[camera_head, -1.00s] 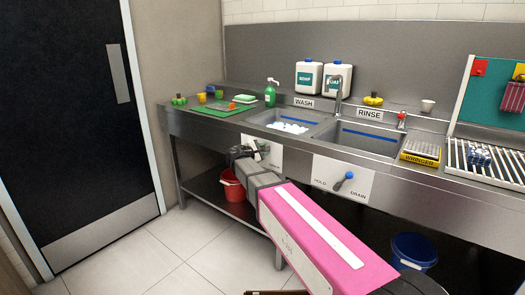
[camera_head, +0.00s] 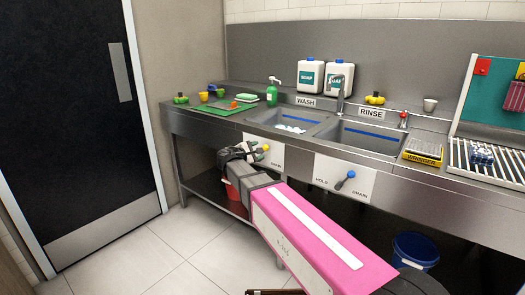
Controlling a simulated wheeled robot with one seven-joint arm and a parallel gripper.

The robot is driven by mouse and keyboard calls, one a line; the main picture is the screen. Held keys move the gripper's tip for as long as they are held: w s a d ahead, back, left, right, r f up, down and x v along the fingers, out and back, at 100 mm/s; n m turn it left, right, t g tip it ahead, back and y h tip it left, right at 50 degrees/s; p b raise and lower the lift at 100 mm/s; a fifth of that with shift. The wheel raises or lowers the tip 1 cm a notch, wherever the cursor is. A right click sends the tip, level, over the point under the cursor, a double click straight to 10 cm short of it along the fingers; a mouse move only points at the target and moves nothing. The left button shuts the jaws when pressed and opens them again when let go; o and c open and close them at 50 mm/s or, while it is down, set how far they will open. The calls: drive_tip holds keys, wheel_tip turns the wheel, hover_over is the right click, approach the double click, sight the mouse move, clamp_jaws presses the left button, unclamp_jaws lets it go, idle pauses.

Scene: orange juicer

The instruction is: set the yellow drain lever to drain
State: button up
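The yellow drain lever (camera_head: 265,147) shows its yellow knob in front of a white plate (camera_head: 277,157) on the sink's front panel, under the WASH basin. The end of the plate's DRAIN label shows; its left part is hidden behind my gripper. My gripper (camera_head: 253,152) is at the plate, just left of the yellow knob and very close to it. I cannot tell whether it touches the lever. Its fingers are small and dark here, so their opening is unclear. The lever's shaft and exact angle are mostly hidden.
A red bucket (camera_head: 233,190) stands below my gripper, and a blue bin (camera_head: 415,248) is at lower right. The WASH basin (camera_head: 287,118) holds suds.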

drive_tip(key=v, duration=0.5)
drive_tip(key=s+d+f+m+g+y, duration=0.3)
drive_tip(key=s+d+f+m+g, duration=0.25)
drive_tip(key=d+f, duration=0.55)
drive_tip(key=s+d+f+m+g+y, duration=0.3)
drive_tip(key=s+d+f+m+g, duration=0.3)
drive_tip(key=d+f, duration=0.45)
drive_tip(key=s+d+f+m+y, duration=0.2)
drive_tip(key=s+f+m+y, duration=0.3)
drive_tip(key=s, duration=0.4)
drive_tip(key=shift+s+d+f+g, duration=0.2)
drive_tip(key=shift+g, duration=0.25)
drive_tip(key=shift+w+d+m, duration=0.1)
drive_tip(key=shift+m, duration=0.15)
